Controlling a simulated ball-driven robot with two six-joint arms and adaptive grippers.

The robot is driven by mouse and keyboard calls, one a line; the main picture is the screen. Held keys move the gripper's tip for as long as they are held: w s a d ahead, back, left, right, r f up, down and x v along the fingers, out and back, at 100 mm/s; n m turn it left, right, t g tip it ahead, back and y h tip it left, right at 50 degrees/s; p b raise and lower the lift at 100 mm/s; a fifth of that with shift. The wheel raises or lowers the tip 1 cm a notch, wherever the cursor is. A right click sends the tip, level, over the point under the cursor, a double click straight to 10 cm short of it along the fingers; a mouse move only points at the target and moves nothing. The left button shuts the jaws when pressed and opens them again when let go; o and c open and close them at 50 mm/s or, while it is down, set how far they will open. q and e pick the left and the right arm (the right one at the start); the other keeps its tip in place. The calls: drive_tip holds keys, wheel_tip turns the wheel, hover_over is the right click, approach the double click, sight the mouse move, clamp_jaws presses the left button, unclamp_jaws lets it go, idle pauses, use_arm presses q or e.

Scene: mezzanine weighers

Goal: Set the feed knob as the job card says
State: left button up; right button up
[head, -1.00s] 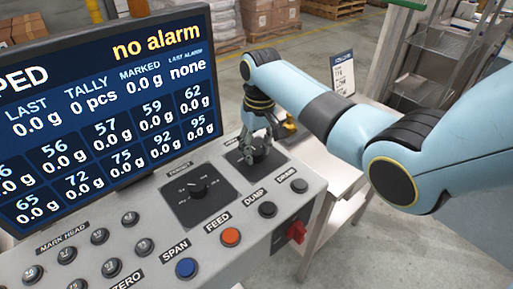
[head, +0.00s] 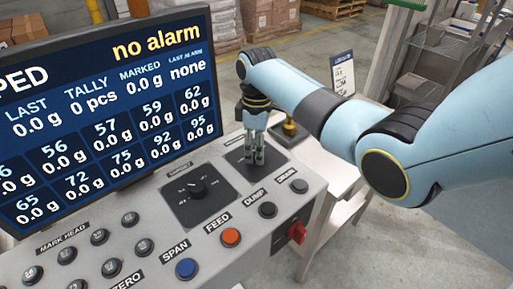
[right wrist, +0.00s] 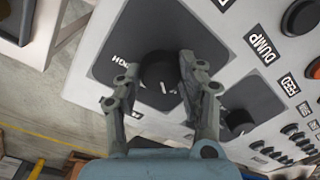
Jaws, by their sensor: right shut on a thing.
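My right gripper (head: 254,158) points down at the far right dial of the sloped control panel. In the right wrist view its two fingers (right wrist: 158,70) are shut on a round black knob (right wrist: 158,72), one on each side. The knob sits on a dark square plate (right wrist: 110,45) with white lettering that is partly hidden. A white pointer mark shows near the knob's lower edge. A second black knob (head: 197,187) on its own dark plate is nearer and untouched; it also shows in the right wrist view (right wrist: 240,121). A white card with a blue header (head: 343,73) stands behind; its text is too small to read. My left gripper is not in view.
A large screen (head: 110,100) reading "no alarm" stands at the left of the panel (head: 150,250). Push buttons line the front, including an orange one (head: 230,236) and a blue one (head: 186,268). A red switch (head: 297,233) is on the panel's right end.

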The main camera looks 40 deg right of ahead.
drive_tip(key=shift+w+n, duration=0.1)
drive_tip(key=shift+n, duration=0.7)
drive_tip(key=o, duration=1.1)
drive_tip(key=shift+o, duration=0.2)
drive_tip(key=shift+r, duration=0.25)
wheel_tip(320, 180, up, 12)
drive_tip(key=shift+w+d+f, duration=0.15)
drive_tip(key=shift+w+f, duration=0.05)
